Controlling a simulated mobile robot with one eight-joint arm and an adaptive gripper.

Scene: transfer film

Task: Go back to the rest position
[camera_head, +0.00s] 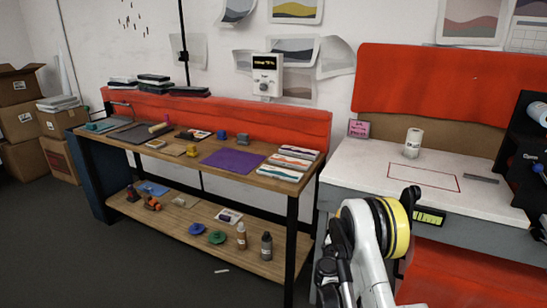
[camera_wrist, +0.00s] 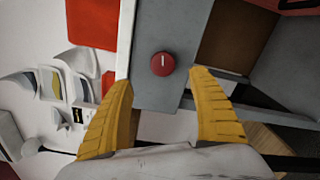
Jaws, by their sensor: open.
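My gripper (camera_wrist: 162,78) shows in the wrist view with its two yellow fingers spread wide and nothing between them. A round red knob with a white mark (camera_wrist: 163,64) sits on a grey panel (camera_wrist: 155,98) beyond the fingertips, apart from them. In the head view my white arm with a yellow ring rises at the bottom, right of centre, in front of the white-topped bench (camera_head: 370,165). My fingers cannot be made out clearly there.
A wooden workbench (camera_head: 305,212) stands at the left with a purple mat (camera_head: 232,160), several striped packs and small tools. A white roll (camera_head: 413,143) stands on the white bench beside a red-outlined rectangle. A black machine (camera_head: 525,150) is at the far right. Floor at lower left is clear.

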